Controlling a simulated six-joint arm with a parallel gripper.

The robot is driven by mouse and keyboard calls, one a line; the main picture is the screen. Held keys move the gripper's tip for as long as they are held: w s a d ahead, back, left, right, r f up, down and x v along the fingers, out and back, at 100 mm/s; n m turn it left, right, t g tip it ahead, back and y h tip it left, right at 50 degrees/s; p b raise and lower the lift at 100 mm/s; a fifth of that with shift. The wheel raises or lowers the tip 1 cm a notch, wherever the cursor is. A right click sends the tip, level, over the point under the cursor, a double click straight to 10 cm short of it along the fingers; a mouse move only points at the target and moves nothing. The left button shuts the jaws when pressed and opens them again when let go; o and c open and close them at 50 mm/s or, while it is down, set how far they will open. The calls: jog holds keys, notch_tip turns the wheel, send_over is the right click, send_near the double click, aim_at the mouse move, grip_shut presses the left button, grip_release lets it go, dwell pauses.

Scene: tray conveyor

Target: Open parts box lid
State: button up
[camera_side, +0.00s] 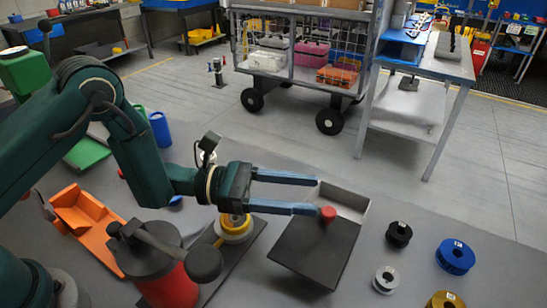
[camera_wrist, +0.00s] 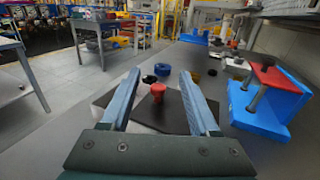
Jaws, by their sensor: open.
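The parts box (camera_side: 347,200) has pale grey walls and stands on the grey table in the side view. Its dark flat lid (camera_side: 312,252) lies towards the front and leaves a pale back part of the box showing. A red knob (camera_side: 327,214) stands on the lid near its back edge. My gripper (camera_side: 318,195) is open and empty, its blue fingers pointing right at the knob's end of the lid. I cannot tell whether a finger touches the knob.
Black (camera_side: 399,234), white (camera_side: 386,280), blue (camera_side: 455,256) and yellow (camera_side: 445,300) spools stand to the right of the box. A red and dark device (camera_side: 160,265) and an orange bin (camera_side: 85,225) are at the left. A blue stand (camera_wrist: 262,100) is right in the wrist view.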

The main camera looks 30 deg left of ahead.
notch_tip(320, 180, up, 9)
jog(key=s+d+m+g+y, duration=0.7)
jog(key=s+m+g, duration=0.4)
jog(key=m, duration=1)
jog(key=m+t+y, duration=0.6)
jog(key=m+t, duration=0.1)
jog(key=m, duration=0.3)
send_near(328, 211)
jog(key=d, duration=0.1)
jog(key=shift+w+d+f, duration=0.1)
jog(key=shift+w+f, duration=0.05)
jog(key=shift+f, duration=0.55)
jog(key=shift+w+f, duration=0.15)
jog(key=shift+f, duration=0.55)
jog(key=shift+x, duration=2.6)
